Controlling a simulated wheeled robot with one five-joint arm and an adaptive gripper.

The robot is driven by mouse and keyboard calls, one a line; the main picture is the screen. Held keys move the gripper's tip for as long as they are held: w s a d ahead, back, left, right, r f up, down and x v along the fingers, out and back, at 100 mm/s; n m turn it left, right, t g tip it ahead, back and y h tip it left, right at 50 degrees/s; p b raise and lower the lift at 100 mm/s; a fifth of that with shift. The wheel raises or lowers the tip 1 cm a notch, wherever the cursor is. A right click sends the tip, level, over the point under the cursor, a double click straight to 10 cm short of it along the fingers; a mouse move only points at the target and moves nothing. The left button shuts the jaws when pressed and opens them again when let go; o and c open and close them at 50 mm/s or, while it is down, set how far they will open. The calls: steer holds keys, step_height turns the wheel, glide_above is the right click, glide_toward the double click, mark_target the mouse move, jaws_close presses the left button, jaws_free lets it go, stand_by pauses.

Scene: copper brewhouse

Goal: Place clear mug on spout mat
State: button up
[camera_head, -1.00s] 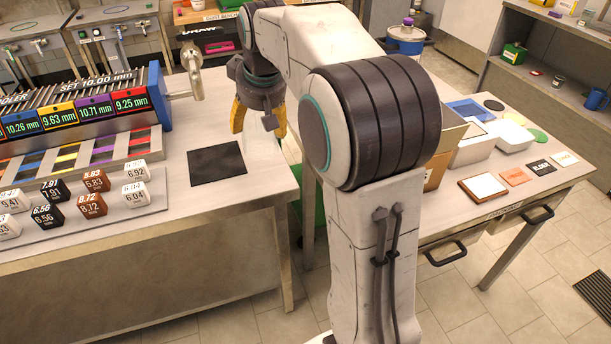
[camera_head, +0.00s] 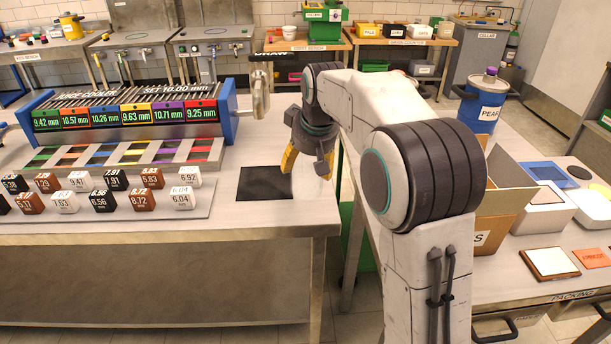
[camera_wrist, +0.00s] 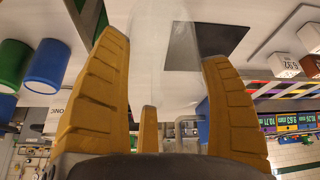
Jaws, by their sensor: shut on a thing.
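The clear mug (camera_wrist: 165,42) is a faint see-through shape between my fingers in the wrist view. I cannot make it out in the head view. My gripper (camera_head: 307,168) is shut on it, with yellow fingers pointing down; it also shows in the wrist view (camera_wrist: 162,58). The spout mat is a flat black square (camera_head: 265,184) on the left bench, in front of the draw spout (camera_head: 259,92). In the head view my gripper is just right of the mat, near the bench's right end. The mat also shows behind the mug in the wrist view (camera_wrist: 212,38).
Left of the mat, several numbered cubes (camera_head: 124,201) stand on a grey board. Behind them is the cooler rack (camera_head: 130,112) with coloured displays. To the right, across a gap, a packing table carries a cardboard box (camera_head: 500,195) and a wood-edged white tile (camera_head: 549,263).

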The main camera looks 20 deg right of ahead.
mark_target(305, 160)
steer(key=shift+w+f, duration=0.45)
steer(key=shift+w, duration=0.3)
steer(key=shift+w+f, duration=0.45)
steer(key=shift+w, duration=0.25)
steer(key=shift+f+b, duration=0.8)
steer(key=shift+f, duration=1.1)
steer(key=shift+f, duration=0.1)
steer(key=shift+f+b, duration=0.3)
steer(key=shift+f, duration=0.05)
steer(key=o, duration=1.3)
steer(key=shift+c, duration=0.2)
